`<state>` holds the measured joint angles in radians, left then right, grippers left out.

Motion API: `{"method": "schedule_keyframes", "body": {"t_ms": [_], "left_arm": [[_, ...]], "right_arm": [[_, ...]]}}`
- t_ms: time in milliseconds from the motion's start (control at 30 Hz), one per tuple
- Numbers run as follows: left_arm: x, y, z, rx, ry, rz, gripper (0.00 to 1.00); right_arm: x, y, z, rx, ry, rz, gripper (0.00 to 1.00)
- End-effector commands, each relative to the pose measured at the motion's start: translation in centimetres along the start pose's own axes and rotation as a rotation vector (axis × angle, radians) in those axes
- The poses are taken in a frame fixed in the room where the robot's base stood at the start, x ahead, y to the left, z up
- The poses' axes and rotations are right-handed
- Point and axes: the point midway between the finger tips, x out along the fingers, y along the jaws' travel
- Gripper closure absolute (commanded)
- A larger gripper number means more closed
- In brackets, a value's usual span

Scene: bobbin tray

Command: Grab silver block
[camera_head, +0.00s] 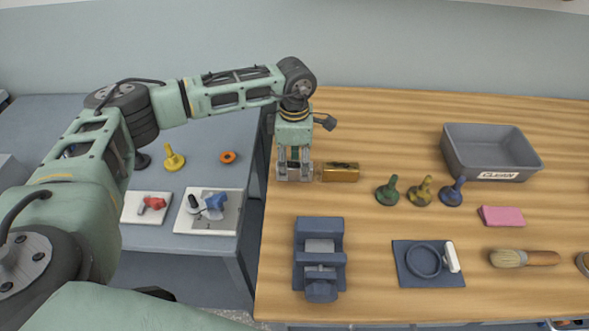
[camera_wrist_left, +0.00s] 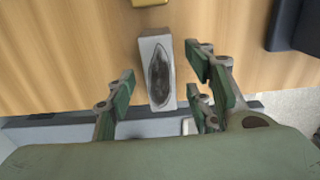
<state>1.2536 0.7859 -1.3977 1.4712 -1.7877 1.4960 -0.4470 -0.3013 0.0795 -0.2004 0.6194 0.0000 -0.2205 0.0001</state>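The silver block (camera_wrist_left: 158,82), a pale grey bar with a dark oval mark on its top face, lies on the wooden table in the left wrist view. My left gripper (camera_head: 295,170) points down over the table's left part, and its fingers (camera_wrist_left: 161,70) are open. In the wrist view the fingers stand to either side of the block with gaps visible on both sides. In the head view the fingers largely hide the block. I cannot tell how far the fingertips are above the table. My right gripper is in neither view.
A gold block (camera_head: 341,172) lies just right of the gripper. A dark blue vise (camera_head: 320,262) stands in front, and green, yellow and blue pawn-like pieces (camera_head: 387,190) stand to the right. A grey bin (camera_head: 490,148) is at the back right. The table's left edge is close.

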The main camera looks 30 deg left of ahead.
Motion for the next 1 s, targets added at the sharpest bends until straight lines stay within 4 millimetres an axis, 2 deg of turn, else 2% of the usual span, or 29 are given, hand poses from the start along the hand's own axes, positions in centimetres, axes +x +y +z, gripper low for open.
{"method": "schedule_keyframes", "body": {"t_ms": [67, 500, 1000], "left_arm": [[-0.03, 0.00, 0.03, 0.000, -0.001, 0.000, 0.60], [-0.07, 0.01, 0.05, 0.000, -0.001, 0.000, 0.99], [-0.41, 0.09, 0.12, 0.000, -0.004, 0.003, 1.00]], "right_arm": [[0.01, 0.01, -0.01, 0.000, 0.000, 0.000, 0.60], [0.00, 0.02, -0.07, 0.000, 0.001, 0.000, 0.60], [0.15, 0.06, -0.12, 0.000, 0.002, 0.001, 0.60]]}}
